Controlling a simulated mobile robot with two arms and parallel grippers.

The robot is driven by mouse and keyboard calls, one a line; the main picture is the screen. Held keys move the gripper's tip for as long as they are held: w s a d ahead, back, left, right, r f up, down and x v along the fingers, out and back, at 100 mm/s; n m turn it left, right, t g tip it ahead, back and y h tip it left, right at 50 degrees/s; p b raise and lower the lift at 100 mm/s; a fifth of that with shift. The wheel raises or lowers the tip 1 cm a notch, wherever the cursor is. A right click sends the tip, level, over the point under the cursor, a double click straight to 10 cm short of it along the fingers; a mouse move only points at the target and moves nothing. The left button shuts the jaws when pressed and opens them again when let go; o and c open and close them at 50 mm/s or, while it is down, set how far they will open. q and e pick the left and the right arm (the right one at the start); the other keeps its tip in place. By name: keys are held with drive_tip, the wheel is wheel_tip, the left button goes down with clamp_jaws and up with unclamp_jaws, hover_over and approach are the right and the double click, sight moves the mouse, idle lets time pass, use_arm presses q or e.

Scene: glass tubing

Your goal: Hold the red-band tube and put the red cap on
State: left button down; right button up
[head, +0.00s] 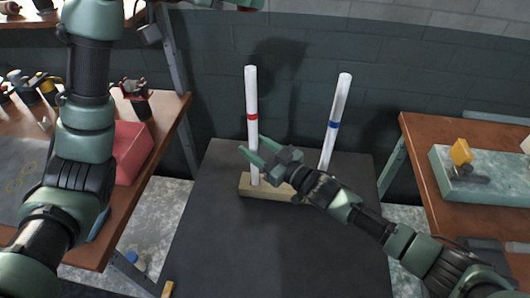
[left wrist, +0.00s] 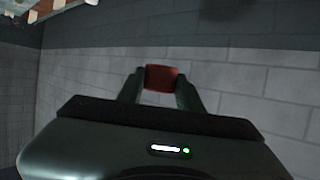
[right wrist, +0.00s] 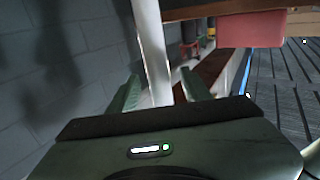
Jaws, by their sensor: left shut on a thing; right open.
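The red-band tube (head: 251,90) is white and stands upright in a wooden block (head: 262,192) on the dark table. My right gripper (head: 250,144) is open, its fingers on either side of this tube a little below the red band. The white tube (right wrist: 152,50) also shows between the fingers in the right wrist view. My left gripper (left wrist: 162,82) is shut on the red cap (left wrist: 162,77). In the head view the red cap (head: 248,9) shows at the top edge, above the tube's top and apart from it.
A blue-band tube (head: 337,110) stands in the same block to the right, tilted a little. The dark table (head: 270,250) is otherwise clear in front. A wooden bench (head: 165,120) with a red bin (head: 130,150) is at left; another bench (head: 425,140) is at right.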

drive_tip(key=shift+w+a, duration=0.2)
clamp_jaws()
use_arm(q)
wheel_tip(320, 180, down, 7)
drive_tip(key=shift+f+h, duration=0.15)
drive_tip(key=shift+h, duration=0.15)
